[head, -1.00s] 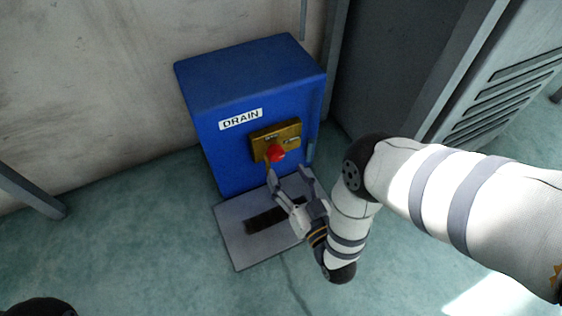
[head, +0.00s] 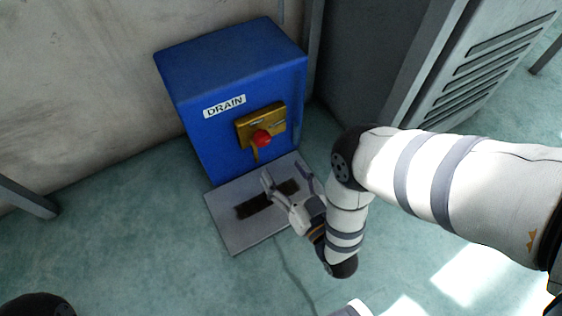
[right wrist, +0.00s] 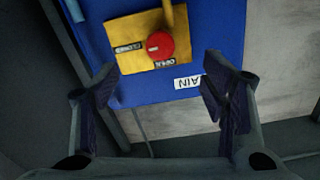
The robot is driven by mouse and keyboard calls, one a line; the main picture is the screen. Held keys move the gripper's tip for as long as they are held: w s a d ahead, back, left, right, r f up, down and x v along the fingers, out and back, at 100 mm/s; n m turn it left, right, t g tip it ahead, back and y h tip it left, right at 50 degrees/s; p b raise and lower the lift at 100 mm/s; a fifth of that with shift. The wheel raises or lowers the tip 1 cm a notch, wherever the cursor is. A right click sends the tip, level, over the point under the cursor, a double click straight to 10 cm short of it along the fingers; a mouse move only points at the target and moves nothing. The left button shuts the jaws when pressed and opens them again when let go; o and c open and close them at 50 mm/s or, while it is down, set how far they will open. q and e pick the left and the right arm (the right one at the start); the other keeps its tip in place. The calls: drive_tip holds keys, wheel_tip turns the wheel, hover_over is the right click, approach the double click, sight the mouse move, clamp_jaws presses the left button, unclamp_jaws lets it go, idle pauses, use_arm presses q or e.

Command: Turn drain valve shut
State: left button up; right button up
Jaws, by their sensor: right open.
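The drain valve is on the front of a blue box labelled DRAIN (head: 185,95). It has a yellow plate (head: 246,131), a red round hub (head: 262,139) and a yellow lever (head: 256,155) that hangs down from the hub. In the right wrist view, which is upside down, the lever (right wrist: 168,14) points up, away from the OPEN label (right wrist: 158,64); a CLOSED label (right wrist: 129,47) is to the left. My right gripper (head: 287,179) is open and empty, below and in front of the lever, apart from it. My left gripper is not in view.
A grey base plate (head: 227,229) with a dark slot lies on the floor before the box, under my right gripper. A grey louvred cabinet (head: 500,60) stands to the right and a pale wall (head: 80,80) behind. Floor (head: 130,240) at left is clear.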

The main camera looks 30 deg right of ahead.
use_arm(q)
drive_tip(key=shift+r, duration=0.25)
use_arm(e)
drive_tip(key=shift+s, duration=0.8)
use_arm(q)
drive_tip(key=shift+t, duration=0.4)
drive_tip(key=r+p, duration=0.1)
drive_tip(key=p, duration=0.1)
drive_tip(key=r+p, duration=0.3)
drive_tip(key=p, duration=0.1)
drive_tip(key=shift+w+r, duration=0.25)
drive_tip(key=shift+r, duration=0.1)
use_arm(e)
drive_tip(key=s+r, duration=0.2)
drive_tip(key=s, duration=0.5)
drive_tip(key=shift+d, duration=0.15)
